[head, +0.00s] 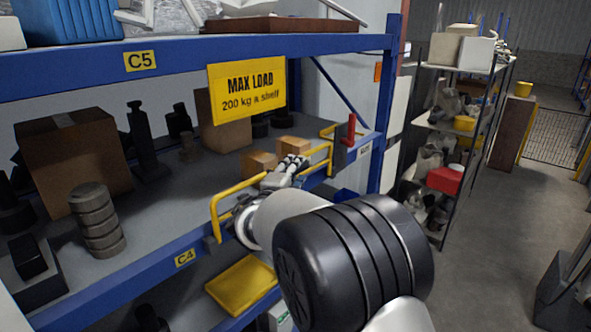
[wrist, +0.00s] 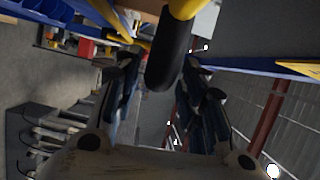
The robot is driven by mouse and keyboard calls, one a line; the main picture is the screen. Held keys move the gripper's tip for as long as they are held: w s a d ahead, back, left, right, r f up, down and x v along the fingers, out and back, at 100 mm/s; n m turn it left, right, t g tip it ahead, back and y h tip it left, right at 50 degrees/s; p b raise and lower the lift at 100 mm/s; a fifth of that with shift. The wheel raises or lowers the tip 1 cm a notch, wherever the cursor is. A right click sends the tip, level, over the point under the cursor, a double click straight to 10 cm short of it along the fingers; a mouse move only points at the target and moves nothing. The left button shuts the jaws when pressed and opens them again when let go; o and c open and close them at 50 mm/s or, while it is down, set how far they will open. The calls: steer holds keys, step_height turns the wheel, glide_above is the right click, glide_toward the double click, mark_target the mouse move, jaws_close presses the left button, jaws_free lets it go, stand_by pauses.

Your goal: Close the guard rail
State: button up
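The yellow guard rail (head: 227,192) stands along the front edge of the shelf in the head view. My arm hides part of its lower bar. A red upright handle (head: 351,130) on a grey bracket stands near its right end. In the wrist view, a yellow bar with a black sleeve (wrist: 160,65) reaches down between my two fingers. My gripper (head: 287,170) is at the rail's middle in the head view. In the wrist view my gripper (wrist: 162,85) is open, its fingers on either side of the sleeve with visible gaps. I cannot tell whether the rail is latched.
The blue shelf carries cardboard boxes (head: 72,150), stacked grey discs (head: 97,220) and dark metal parts. A yellow load sign (head: 247,92) hangs above. A yellow tray (head: 241,284) lies below. The aisle floor (head: 500,235) at the right is mostly clear.

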steer(key=v, duration=1.1)
steer(key=shift+w+r, duration=0.1)
steer(key=shift+r, duration=0.05)
steer(key=s+d+f+m+g+h+b, duration=0.2)
steer(key=d+f+m+b, duration=0.15)
steer(key=d+m, duration=0.35)
steer(key=s+d+f+m+g+h+b, duration=0.25)
steer(key=d+m+b, duration=0.2)
steer(key=d, duration=0.35)
steer(key=s+d+f+m+g+b, duration=0.5)
steer(key=s+d+f+m+b, duration=0.3)
steer(key=s+d+f+m, duration=0.4)
steer(key=s+d+f+m+g+y+b, duration=0.3)
steer(key=s+f+m+b, duration=0.5)
steer(key=s+f+m, duration=0.4)
steer(key=s+a+f+m+y+b, duration=0.6)
steer(key=s+f+m+b, duration=0.2)
steer(key=m, duration=0.8)
step_height(320, 180, down, 2)
steer(key=shift+s+f, duration=0.15)
steer(key=shift+s, duration=0.2)
